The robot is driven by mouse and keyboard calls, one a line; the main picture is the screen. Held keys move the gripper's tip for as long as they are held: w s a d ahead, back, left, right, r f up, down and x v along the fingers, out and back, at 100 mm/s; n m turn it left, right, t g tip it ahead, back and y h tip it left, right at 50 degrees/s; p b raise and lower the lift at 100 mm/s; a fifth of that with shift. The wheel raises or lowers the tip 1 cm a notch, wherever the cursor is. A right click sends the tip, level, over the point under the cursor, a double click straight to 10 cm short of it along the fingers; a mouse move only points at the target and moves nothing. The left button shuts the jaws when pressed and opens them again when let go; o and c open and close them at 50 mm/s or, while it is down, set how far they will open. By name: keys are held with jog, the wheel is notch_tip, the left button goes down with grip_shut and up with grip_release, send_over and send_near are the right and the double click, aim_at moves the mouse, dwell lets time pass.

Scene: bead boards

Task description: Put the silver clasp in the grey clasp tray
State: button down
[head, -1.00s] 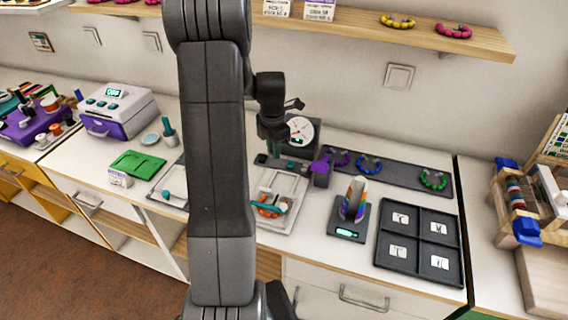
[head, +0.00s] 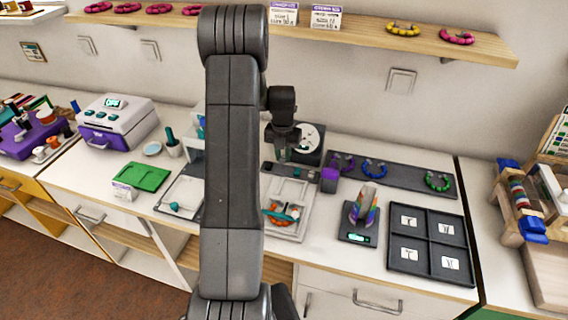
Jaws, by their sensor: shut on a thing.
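My gripper (head: 283,158) is at the back of the white worktop, pointing down, in front of a round white dial. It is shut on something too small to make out. I cannot pick out the silver clasp in this view. A dark grey tray with four labelled compartments (head: 432,246) lies at the front right, well to the right of my gripper. I cannot tell whether it is the grey clasp tray. A long dark grey board (head: 405,178) with purple, blue and green bead rings lies behind it.
A white board (head: 292,232) with orange beads lies below my gripper. A dark bar with a purple end block (head: 329,180) lies behind that board. A small scale (head: 356,233) bears a multicoloured item. My arm hides part of the worktop. A wooden bead rack (head: 520,205) stands at right.

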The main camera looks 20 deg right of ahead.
aim_at(283, 157)
jog(key=shift+f+p, duration=0.3)
jog(key=shift+f, duration=1.75)
jog(key=shift+f, duration=0.25)
jog(key=c, duration=1.3)
grip_release()
jog(key=shift+r, duration=0.1)
notch_tip(283, 157, up, 12)
jog(key=shift+r+b, duration=0.15)
jog(key=shift+b, duration=0.55)
